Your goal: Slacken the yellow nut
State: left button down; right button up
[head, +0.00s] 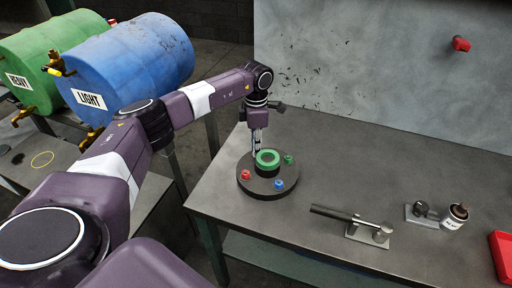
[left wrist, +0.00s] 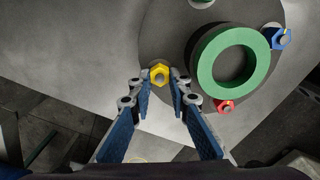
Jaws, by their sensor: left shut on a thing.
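The yellow nut (left wrist: 159,74) sits on a stud near the edge of a dark round plate (left wrist: 165,30). My left gripper (left wrist: 160,77) points down at it, and its fingertips are shut on the nut's sides. In the head view my left gripper (head: 256,150) is at the far side of the plate (head: 266,190), and the yellow nut is hidden there. A green ring (head: 267,158) stands at the plate's centre. A red nut (head: 245,174), a blue nut (head: 279,184) and a green nut (head: 289,160) sit around it. My right gripper is not in view.
The plate rests on a grey metal table (head: 330,165). Blue (head: 135,65) and green (head: 40,60) drums stand at the left.

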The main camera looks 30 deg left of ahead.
pick_arm(q)
jog(key=n, duration=0.3)
jog(key=shift+n, duration=0.4)
jog(key=n, duration=0.3)
jog(key=shift+d+n, duration=0.1)
jog(key=shift+n, duration=0.2)
jog(key=n, duration=0.3)
jog(key=shift+d+r+n, duration=0.1)
jog(key=shift+n, duration=0.3)
jog(key=n, duration=0.3)
jog(key=shift+d+n+p, duration=0.1)
jog(key=shift+n+p, duration=0.2)
jog(key=shift+p, duration=0.1)
jog(key=n, duration=0.3)
jog(key=shift+n+p, duration=0.3)
jog(key=shift+p, duration=0.05)
jog(key=n+p, duration=0.1)
jog(key=n, duration=0.2)
jog(key=shift+d+n, duration=0.1)
jog(key=shift+n, duration=0.2)
jog(key=n+p, duration=0.1)
jog(key=n, duration=0.2)
jog(key=shift+w, duration=0.15)
jog(key=shift+n+p, duration=0.4)
jog(key=shift+n, duration=1.3)
